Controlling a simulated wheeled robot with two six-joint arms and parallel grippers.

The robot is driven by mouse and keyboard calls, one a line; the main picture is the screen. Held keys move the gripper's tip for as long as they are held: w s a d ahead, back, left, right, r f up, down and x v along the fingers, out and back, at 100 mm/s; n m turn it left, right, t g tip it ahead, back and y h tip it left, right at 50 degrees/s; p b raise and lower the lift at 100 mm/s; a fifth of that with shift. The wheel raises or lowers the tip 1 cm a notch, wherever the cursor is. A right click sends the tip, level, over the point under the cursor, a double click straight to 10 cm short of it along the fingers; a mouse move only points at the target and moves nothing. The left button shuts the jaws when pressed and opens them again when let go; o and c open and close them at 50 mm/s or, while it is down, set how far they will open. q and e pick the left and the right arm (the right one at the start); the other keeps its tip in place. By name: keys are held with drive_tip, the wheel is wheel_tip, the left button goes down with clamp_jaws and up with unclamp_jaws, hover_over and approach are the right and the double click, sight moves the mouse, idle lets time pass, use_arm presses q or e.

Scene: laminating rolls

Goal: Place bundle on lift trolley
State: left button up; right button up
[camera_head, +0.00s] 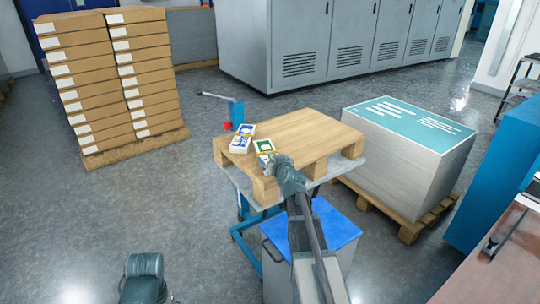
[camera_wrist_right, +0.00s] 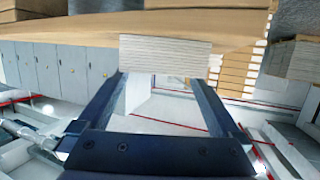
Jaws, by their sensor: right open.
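The lift trolley has a grey top (camera_head: 234,174), a blue frame and a handle (camera_head: 214,96). A wooden pallet (camera_head: 305,128) lies on it. Two small printed bundles lie at the pallet's left side: one with blue print (camera_head: 242,138) and one with green print (camera_head: 265,148). My right gripper (camera_head: 276,161) is at the green bundle's near side, its fingers mostly hidden by my wrist. In the right wrist view, the open gripper (camera_wrist_right: 157,76) faces the layered edge of a bundle (camera_wrist_right: 165,56), just beyond the fingertips; contact cannot be told. My left gripper is out of sight.
A box stack (camera_head: 120,75) on a pallet stands at the left. A large teal-topped paper stack (camera_head: 410,150) stands close right of the trolley. A blue-lidded bin (camera_head: 335,228) is in front. Grey cabinets (camera_head: 320,45) line the back. Floor at the left is clear.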

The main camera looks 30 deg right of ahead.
sight(269, 156)
drive_tip(key=p+v, duration=0.1)
drive_tip(key=v, duration=0.6)
drive_tip(key=shift+p, duration=0.35)
drive_tip(key=b+x, duration=0.3)
drive_tip(key=x, duration=0.8)
drive_tip(key=shift+w+f+b, duration=0.15)
drive_tip(key=shift+w+b, duration=0.15)
drive_tip(key=shift+w, duration=0.1)
drive_tip(key=shift+w+d+f, duration=0.1)
drive_tip(key=shift+w+f, duration=0.05)
